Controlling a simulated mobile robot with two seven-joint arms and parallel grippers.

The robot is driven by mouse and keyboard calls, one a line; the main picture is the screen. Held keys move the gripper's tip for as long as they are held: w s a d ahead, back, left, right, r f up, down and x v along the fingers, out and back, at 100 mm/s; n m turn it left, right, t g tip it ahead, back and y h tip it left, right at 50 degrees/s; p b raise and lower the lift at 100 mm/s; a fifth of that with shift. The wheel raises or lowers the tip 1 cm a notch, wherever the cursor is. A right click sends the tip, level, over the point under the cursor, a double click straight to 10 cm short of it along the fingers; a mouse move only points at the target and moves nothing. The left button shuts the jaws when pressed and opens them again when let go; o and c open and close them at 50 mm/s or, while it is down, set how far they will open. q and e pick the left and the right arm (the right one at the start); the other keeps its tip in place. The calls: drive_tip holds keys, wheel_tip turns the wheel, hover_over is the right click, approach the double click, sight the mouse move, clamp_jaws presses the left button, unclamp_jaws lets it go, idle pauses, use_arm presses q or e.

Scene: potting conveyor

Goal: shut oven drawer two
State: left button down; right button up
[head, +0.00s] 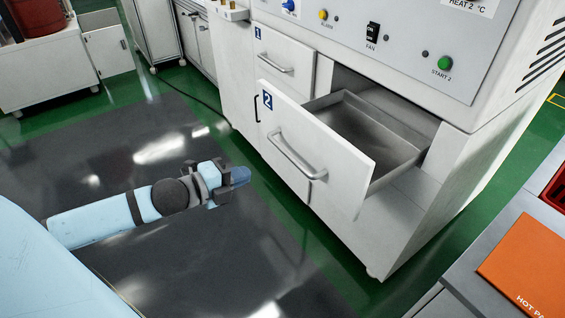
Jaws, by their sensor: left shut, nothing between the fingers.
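Oven drawer two (345,158) is pulled out of the white oven cabinet (400,225). Its white front carries a blue "2" label and a metal bar handle (296,157), and its grey metal tray inside looks empty. Drawer one (285,62), labelled "1", sits above it to the left and looks shut. My left gripper (240,175) is shut and empty. In the picture it is left of the drawer's handle, apart from it, over the dark floor. My right gripper is not in view.
An orange item (525,262) lies on a grey surface at the lower right. The control panel (390,40) with buttons is above the drawers. White cabinets stand at the upper left. The dark floor mat (100,160) in front of the oven is clear.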

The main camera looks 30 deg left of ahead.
sight(291, 160)
use_arm(q)
drive_tip(key=b+x, duration=0.2)
drive_tip(key=x, duration=1)
drive_tip(key=shift+w, duration=0.1)
drive_tip(key=r+p+x, duration=0.1)
drive_tip(key=r+x, duration=0.1)
drive_tip(key=x, duration=0.6)
drive_tip(key=r+p+x, duration=0.1)
drive_tip(key=x, duration=0.8)
drive_tip(key=w+r+p+x, duration=0.1)
drive_tip(key=r+x, duration=0.1)
drive_tip(key=x, duration=0.7)
drive_tip(key=shift+d+r, duration=0.3)
drive_tip(key=shift+d, duration=0.05)
drive_tip(key=shift+w+r, duration=0.2)
drive_tip(key=shift+r, duration=0.1)
drive_tip(key=shift+r, duration=0.1)
drive_tip(key=shift+r+p, duration=0.1)
drive_tip(key=shift+p, duration=0.4)
